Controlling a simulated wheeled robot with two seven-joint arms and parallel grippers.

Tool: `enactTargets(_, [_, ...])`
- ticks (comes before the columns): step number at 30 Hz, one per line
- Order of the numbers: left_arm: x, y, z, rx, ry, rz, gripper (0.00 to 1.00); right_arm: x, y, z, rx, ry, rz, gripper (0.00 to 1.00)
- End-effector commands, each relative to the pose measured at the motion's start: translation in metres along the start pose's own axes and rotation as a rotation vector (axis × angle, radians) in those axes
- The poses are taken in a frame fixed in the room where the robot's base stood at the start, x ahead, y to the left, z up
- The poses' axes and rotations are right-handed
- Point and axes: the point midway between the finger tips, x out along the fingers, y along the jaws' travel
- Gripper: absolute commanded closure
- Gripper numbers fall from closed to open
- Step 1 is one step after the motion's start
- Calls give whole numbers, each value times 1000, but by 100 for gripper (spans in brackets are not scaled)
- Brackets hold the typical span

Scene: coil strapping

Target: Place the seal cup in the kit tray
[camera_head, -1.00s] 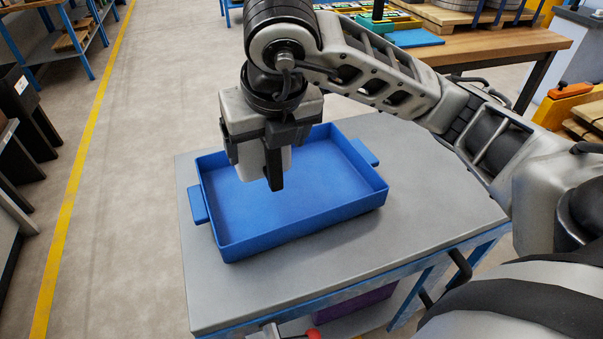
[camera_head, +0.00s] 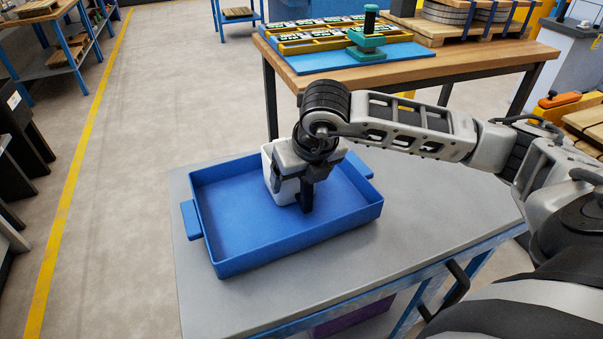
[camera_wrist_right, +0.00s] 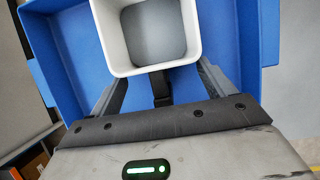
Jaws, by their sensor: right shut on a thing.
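The seal cup (camera_head: 284,191) is a white, square, open-topped cup; its empty grey inside (camera_wrist_right: 152,35) shows in the wrist view. My right gripper (camera_head: 304,190) is shut on the cup, with one finger on each side of it. The kit tray (camera_head: 228,268) is a blue, shallow, rectangular tray with side handles on a grey bench. The cup is upright and low inside the tray walls, toward the back right. I cannot tell whether its base touches the tray floor. The tray (camera_wrist_right: 235,30) fills much of the wrist view. My left gripper is not in view.
The grey bench top (camera_head: 420,225) is clear to the right of the tray. A wooden table (camera_head: 450,62) behind holds a blue mat (camera_head: 320,63), yellow trays of cards and a green stamp-like tool (camera_head: 367,40). The tray floor around the cup looks empty.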

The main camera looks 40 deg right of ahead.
Motion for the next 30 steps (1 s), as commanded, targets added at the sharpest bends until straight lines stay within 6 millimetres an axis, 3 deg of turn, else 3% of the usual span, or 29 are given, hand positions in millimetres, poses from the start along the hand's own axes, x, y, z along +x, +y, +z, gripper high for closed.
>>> enactTargets(5, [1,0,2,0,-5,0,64,0,0,1,1,-5,1,63])
enactTargets(6, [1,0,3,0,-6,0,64,1,0,0,1,0,0,13])
enactTargets(8, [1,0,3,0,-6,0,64,0,0,0,1,0,0,0])
enactTargets(17, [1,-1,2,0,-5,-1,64,-5,0,1,1,-2,-1,0])
enactTargets(20, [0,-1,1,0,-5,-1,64,-18,0,1,1,-4,1,0])
enactTargets(30, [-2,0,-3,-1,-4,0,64,-90,0,1,1,-6,0,0])
